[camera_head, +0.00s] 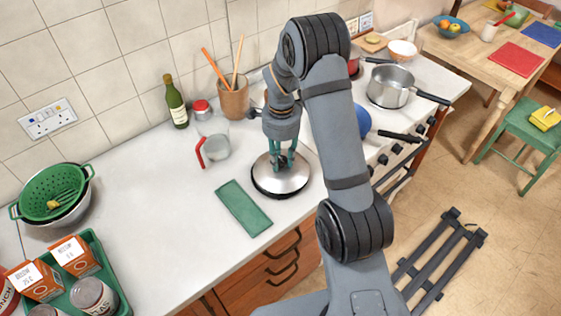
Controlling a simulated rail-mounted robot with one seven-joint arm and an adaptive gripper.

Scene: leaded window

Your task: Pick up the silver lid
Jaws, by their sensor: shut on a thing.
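The silver lid (291,182) is round and shiny with a dark rim, near the front edge of the white counter. My gripper (282,162) reaches down from above to the middle of the lid. Its greenish fingers are shut on the lid's dark knob, which they partly hide. The lid looks level. I cannot tell whether it rests on the counter or is slightly above it.
A green cloth (243,208) lies left of the lid. A glass measuring jug (216,148), a utensil pot (234,100) and a bottle (175,103) stand behind. A saucepan (390,87) is on the stove, right. A green tray (119,290) is front left.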

